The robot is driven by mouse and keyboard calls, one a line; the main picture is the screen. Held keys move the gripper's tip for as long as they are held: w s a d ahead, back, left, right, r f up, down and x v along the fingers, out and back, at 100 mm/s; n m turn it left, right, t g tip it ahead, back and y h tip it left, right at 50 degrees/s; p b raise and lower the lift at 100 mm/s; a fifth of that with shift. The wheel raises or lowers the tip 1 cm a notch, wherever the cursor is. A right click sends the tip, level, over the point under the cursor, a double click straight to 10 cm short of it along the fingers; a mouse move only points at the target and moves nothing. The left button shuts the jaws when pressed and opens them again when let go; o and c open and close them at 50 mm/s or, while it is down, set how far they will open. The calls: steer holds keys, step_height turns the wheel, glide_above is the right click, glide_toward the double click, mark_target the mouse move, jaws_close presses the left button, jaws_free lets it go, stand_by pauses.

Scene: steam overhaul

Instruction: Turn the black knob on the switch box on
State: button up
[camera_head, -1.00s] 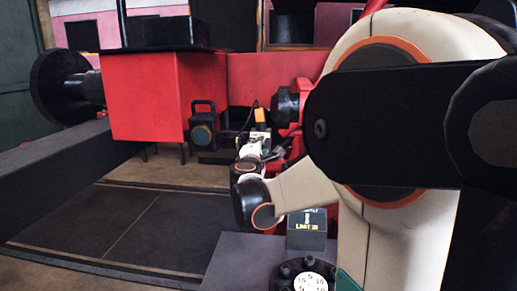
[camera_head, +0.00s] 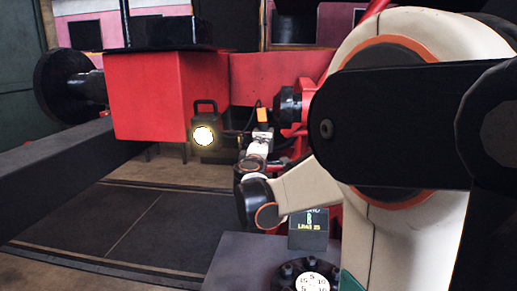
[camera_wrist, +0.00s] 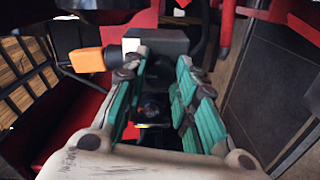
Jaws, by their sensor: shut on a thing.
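My gripper (camera_wrist: 160,95) has teal-padded fingers, which stand on both sides of a dark round part, the black knob (camera_wrist: 154,108). They are shut on it with the knob partly in shadow. The switch box itself is mostly hidden behind the fingers and is hard to make out. In the head view my gripper (camera_head: 262,138) is small and far off, beside an orange part (camera_head: 262,115); the knob cannot be made out there. A black work lamp (camera_head: 203,136) with a handle stands left of the gripper, and its round face glows bright.
The orange part shows in the wrist view (camera_wrist: 88,60) left of the fingers, near a dark grey block (camera_wrist: 160,41). A black sign (camera_head: 308,230) stands in front. Dark floor plates (camera_head: 125,225) lie clear at left.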

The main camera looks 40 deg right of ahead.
steer(key=shift+s+f, duration=0.1)
steer(key=o, duration=1.1)
